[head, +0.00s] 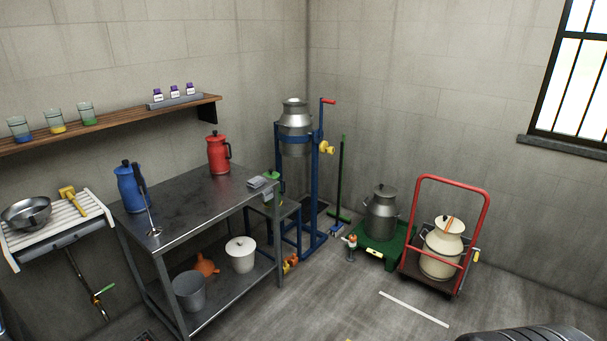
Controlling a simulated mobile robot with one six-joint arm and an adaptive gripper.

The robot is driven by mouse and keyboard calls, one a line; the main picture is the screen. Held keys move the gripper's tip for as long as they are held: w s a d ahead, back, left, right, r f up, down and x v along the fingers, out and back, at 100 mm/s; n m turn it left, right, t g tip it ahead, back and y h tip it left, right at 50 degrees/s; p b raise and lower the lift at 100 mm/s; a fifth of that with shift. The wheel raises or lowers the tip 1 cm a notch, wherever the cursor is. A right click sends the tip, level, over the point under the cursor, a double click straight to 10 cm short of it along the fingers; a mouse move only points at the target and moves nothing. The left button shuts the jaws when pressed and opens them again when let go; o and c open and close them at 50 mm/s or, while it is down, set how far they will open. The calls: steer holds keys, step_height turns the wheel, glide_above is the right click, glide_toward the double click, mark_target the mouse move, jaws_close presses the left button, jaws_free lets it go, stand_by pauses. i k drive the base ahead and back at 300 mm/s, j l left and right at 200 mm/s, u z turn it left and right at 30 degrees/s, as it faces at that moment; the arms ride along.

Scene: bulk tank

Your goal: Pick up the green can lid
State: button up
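A small green item (273,176) shows just behind the right end of the steel table, above a low blue stand. It is partly hidden, and I cannot tell whether it is a lid or a whole vessel. No other green lid is plain to see. A grey milk can (382,215) with a grey lid stands on a green platform (368,246). A cream milk can (441,252) with a cream, orange-striped lid (449,224) stands on a red trolley (488,205). My gripper is not in view.
The steel table (192,196) holds a blue jug (131,188) and a red jug (218,153); a grey bucket (189,291) and white lidded pail (240,255) stand below. A metal can (295,125) sits in a blue frame (316,180). Floor (330,300) in front is mostly clear.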

mark_target(272, 175)
steer(key=i+j+z, duration=0.35)
steer(key=i, duration=0.25)
steer(key=i+j+z, duration=0.4)
steer(key=i, duration=0.2)
steer(key=i+j+z, duration=0.35)
steer(key=i+j, duration=0.15)
steer(key=j, duration=0.25)
steer(key=i+j, duration=0.3)
steer(key=j, duration=0.15)
steer(key=i+j, duration=0.3)
steer(key=j, duration=0.2)
steer(key=i+j, duration=0.35)
steer(key=i+j+z, duration=0.1)
steer(key=i+j, duration=0.2)
steer(key=j, duration=0.25)
